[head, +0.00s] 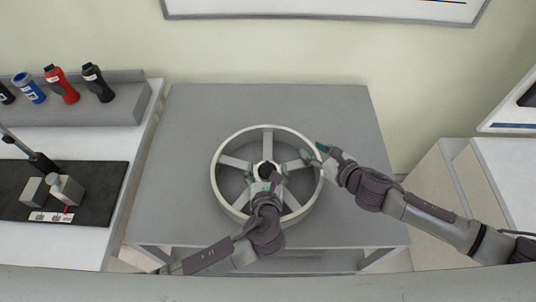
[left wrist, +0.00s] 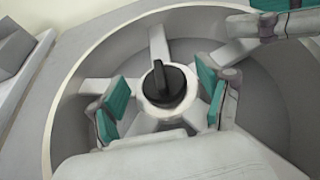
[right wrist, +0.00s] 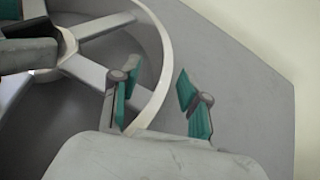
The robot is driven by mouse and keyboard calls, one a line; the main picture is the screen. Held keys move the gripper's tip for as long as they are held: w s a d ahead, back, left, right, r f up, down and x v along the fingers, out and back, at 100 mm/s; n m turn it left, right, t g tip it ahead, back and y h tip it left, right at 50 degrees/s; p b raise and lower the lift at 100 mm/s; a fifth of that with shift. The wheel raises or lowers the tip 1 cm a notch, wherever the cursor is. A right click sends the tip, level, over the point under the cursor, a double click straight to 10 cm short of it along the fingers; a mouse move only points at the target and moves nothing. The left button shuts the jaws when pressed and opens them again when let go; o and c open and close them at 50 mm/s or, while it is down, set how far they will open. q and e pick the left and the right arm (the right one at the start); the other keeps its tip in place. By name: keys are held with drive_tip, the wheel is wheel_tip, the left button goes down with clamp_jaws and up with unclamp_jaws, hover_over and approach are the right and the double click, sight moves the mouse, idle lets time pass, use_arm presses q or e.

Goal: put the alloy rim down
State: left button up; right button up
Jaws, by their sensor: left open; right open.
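The alloy rim (head: 222,197) lies flat on the grey table (head: 190,115), its spokes and hub facing up. A black knob (left wrist: 165,84) stands at the hub's centre. My left gripper (head: 268,180) is open above the hub; in the left wrist view its teal-padded fingers (left wrist: 163,102) stand apart on either side of the knob and do not touch it. My right gripper (head: 322,153) is open at the rim's right edge. In the right wrist view the rim wall (right wrist: 160,75) passes by its left finger, and its fingers (right wrist: 157,95) are apart with nothing gripped.
At left, a bench holds several bottles (head: 62,84) on a grey rack and a black mat (head: 100,190) with a small device. A white cabinet (head: 440,190) stands at right. The table is clear around the rim.

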drive_tip(key=shift+s, duration=0.1)
use_arm(q)
drive_tip(key=v, duration=1.2)
use_arm(e)
drive_tip(key=v, duration=1.2)
drive_tip(key=shift+f, duration=0.1)
